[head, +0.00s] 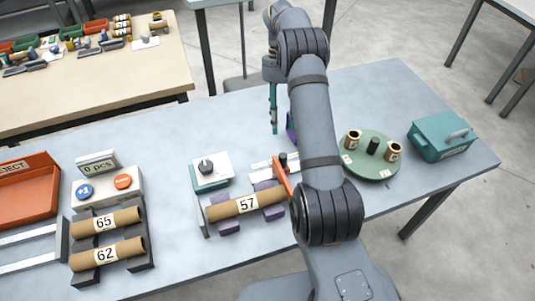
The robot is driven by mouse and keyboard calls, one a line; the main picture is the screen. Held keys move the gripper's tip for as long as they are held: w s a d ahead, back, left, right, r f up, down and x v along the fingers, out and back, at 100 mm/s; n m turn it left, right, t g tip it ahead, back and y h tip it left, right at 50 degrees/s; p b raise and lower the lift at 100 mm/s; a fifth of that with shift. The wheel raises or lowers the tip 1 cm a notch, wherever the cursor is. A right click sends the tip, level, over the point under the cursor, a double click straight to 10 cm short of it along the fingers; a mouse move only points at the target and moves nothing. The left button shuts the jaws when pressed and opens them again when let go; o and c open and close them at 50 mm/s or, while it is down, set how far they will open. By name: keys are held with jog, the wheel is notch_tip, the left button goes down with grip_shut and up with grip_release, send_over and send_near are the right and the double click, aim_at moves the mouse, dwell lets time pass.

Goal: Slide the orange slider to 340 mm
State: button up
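The orange slider (283,178) is a slanted orange bar with a dark knob at its top. It stands just left of my arm, at the right end of a cardboard tube marked 57 (246,204). Pale scale strips (260,167) lie behind the tube; their markings are too small to read. My gripper (277,112) points down above the table, behind the slider and apart from it. One teal finger shows clearly; my arm partly hides the rest, so its opening is unclear.
A box with a dark knob (209,171) stands left of the slider. A green turntable (370,166) and teal case (442,137) are to the right. Tubes 65 and 62 lie in a rack (137,262) at left, near an orange reject bin (28,190). The table behind is clear.

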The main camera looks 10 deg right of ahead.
aim_at(284, 155)
jog(key=x, duration=0.6)
jog(key=d+x, duration=0.1)
jog(key=x, duration=0.2)
jog(key=shift+f, duration=0.1)
jog(key=shift+s+f, duration=0.2)
jog(key=shift+f, duration=0.35)
jog(key=shift+c, duration=0.6)
jog(key=c, duration=0.9)
jog(key=shift+s+f, duration=0.1)
